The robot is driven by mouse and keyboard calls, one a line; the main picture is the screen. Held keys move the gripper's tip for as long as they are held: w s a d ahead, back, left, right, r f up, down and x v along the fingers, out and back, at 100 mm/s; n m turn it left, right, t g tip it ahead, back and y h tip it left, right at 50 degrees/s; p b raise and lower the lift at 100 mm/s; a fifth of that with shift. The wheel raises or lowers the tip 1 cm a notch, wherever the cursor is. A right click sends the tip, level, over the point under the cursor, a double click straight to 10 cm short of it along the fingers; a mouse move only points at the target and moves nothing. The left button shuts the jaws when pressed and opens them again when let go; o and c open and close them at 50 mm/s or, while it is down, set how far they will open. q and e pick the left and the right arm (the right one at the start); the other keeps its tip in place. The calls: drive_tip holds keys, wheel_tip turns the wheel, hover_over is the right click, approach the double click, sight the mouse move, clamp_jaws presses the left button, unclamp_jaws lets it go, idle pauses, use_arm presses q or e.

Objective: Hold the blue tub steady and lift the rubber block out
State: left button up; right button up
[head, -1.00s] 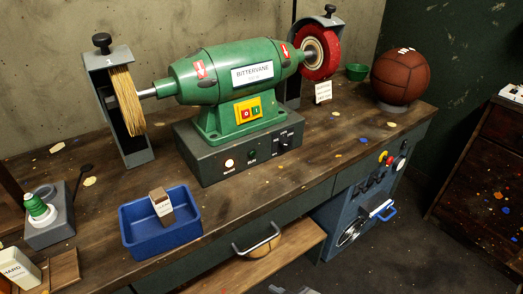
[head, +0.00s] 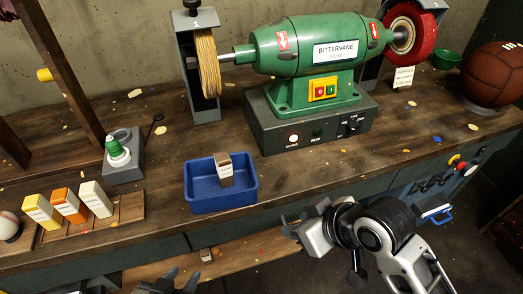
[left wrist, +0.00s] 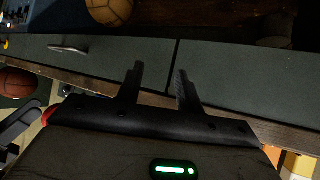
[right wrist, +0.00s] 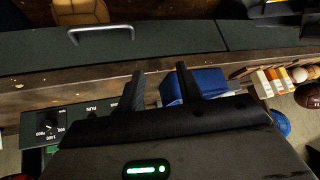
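The blue tub (head: 190,196) sits on the workbench near its front edge, left of the green machine; it also shows in the right wrist view (right wrist: 204,82). The brown rubber block (head: 224,170) with a pale label stands in the tub, its top above the rim and its lower part hidden. My left gripper (head: 178,280) is at the bottom edge of the head view, below and in front of the tub. Its fingers are apart and empty in the left wrist view (left wrist: 158,82). My right gripper (head: 302,218) is right of the tub, apart from it, open and empty.
The green polishing machine (head: 310,60) stands behind the tub to the right.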

use_arm(q)
drive_tip(key=shift+w, duration=0.1)
drive_tip(key=shift+c, duration=0.8)
drive_tip(key=w+d+r+m+g+h, duration=0.1)
drive_tip(key=w+d+r+m+h, duration=0.2)
drive_tip(key=w+d+r+m, duration=0.45)
wheel_tip(320, 180, up, 16)
drive_tip(key=m+g+y, duration=0.5)
drive_tip(key=m+y, duration=0.2)
drive_tip(key=m, duration=1.7)
hover_over(192, 193)
drive_tip(key=s, duration=0.5)
drive_tip(key=x, duration=1)
drive_tip(key=d+x, duration=0.1)
drive_tip(key=x, duration=0.4)
drive_tip(key=shift+f, duration=0.25)
use_arm(e)
drive_tip(key=w+a+r+n+y, duration=0.4)
drive_tip(key=w+a+r+n, duration=0.1)
drive_tip(key=w+r, duration=0.4)
drive_tip(key=shift+w+a, duration=0.7)
drive_tip(key=shift+a, duration=0.15)
